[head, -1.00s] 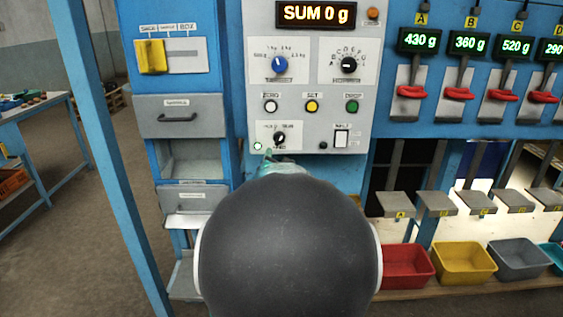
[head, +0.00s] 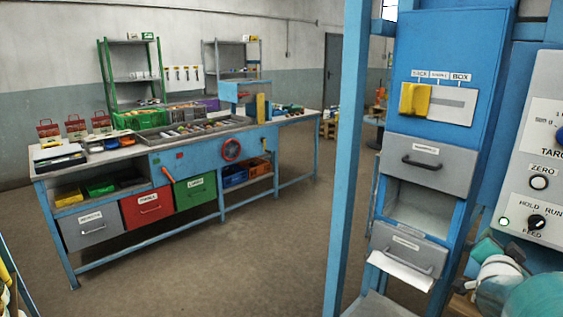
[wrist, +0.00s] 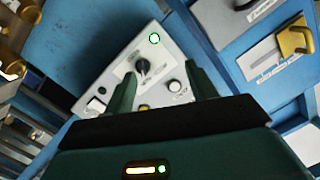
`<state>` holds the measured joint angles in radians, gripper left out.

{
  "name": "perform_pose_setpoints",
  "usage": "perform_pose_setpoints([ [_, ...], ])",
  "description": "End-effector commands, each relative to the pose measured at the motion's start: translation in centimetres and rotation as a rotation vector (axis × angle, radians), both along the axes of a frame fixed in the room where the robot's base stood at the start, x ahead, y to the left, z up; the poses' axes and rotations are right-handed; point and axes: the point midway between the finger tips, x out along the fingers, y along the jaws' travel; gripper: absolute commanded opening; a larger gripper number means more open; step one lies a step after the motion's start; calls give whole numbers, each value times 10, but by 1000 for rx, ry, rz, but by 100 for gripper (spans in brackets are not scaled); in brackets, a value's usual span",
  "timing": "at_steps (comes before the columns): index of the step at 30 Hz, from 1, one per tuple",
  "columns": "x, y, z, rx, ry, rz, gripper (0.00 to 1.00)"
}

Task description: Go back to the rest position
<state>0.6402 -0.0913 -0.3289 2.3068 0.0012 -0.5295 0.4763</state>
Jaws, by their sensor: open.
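My gripper (head: 492,250) shows at the lower right of the head view, just in front of the control panel, partly cut off by the frame. In the wrist view my gripper (wrist: 160,72) has its two dark green fingers apart with nothing held between them. The black HOLD/RUN FEED knob (head: 537,221) is on the panel beside my gripper; in the wrist view the knob (wrist: 142,65) shows between and beyond the fingertips, and I see no contact. The green lamp (head: 504,221) next to the knob is lit.
A blue cabinet (head: 450,60) with a yellow slider (head: 414,99) and grey drawers (head: 424,165) stands left of the panel. A blue post (head: 346,160) rises before it. A long workbench (head: 110,155) with bins stands at left. The floor (head: 270,240) between is clear.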

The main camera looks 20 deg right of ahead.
Motion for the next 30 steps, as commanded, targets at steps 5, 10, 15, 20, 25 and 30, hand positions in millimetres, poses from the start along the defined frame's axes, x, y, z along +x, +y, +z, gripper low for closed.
perform_pose_setpoints([
  [5,59,111,-7,108,186,263,56],
  [10,76,228,-18,158,411,531,56],
  [15,52,342,-32,151,675,812,56],
  [20,0,423,-45,97,926,1043,56],
  [25,-38,456,-53,55,1077,1159,56],
  [30,-43,459,-55,51,1102,1173,56],
])
